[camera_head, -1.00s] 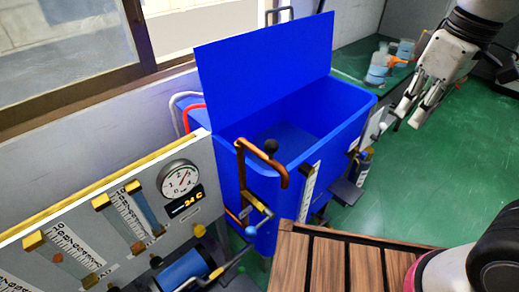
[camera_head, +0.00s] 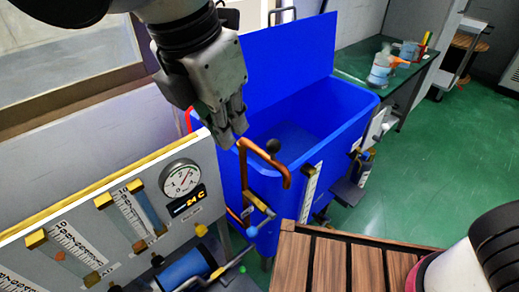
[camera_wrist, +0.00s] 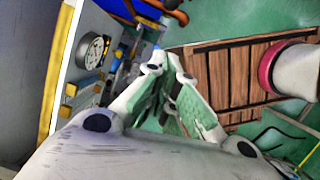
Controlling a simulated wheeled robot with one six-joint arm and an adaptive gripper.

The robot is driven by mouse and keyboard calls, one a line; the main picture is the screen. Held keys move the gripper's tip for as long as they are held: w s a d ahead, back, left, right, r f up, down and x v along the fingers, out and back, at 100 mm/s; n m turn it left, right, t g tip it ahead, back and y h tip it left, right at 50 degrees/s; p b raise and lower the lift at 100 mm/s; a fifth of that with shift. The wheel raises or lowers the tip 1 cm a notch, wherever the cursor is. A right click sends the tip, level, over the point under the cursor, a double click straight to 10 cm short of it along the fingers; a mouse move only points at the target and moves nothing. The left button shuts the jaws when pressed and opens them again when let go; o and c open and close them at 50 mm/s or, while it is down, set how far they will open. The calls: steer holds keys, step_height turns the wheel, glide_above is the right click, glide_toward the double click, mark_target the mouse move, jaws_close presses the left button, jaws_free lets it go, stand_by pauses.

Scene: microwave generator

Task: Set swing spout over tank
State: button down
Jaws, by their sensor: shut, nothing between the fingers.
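The swing spout is a copper-brown bent pipe (camera_head: 262,155) with a black knob (camera_head: 273,146). It stands at the near left corner of the blue tank. Its downturned end shows against the tank's outer near wall, not over the opening. The tank (camera_head: 318,158) is open, with a tall blue panel raised behind it. My gripper (camera_head: 234,138) is shut and empty, pointing down just left of and above the spout, apparently apart from it. In the wrist view my gripper's fingers (camera_wrist: 164,66) converge. An orange-brown curve at the top there may be the spout.
A panel with a round gauge (camera_head: 180,179) and scales stands at the left. A slatted wooden top (camera_head: 345,265) is at the near right. A green bench (camera_head: 375,72) with flasks is behind.

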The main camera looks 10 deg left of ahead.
steer(key=shift+d+n, duration=0.1)
steer(key=shift+n, duration=0.3)
steer(key=shift+w+f, duration=0.1)
steer(key=w+d+f, duration=0.2)
steer(key=w+f, duration=0.4)
steer(key=f, duration=0.4)
steer(key=shift+w+d, duration=0.15)
steer(key=shift+d, duration=0.2)
steer(key=shift+f, duration=0.1)
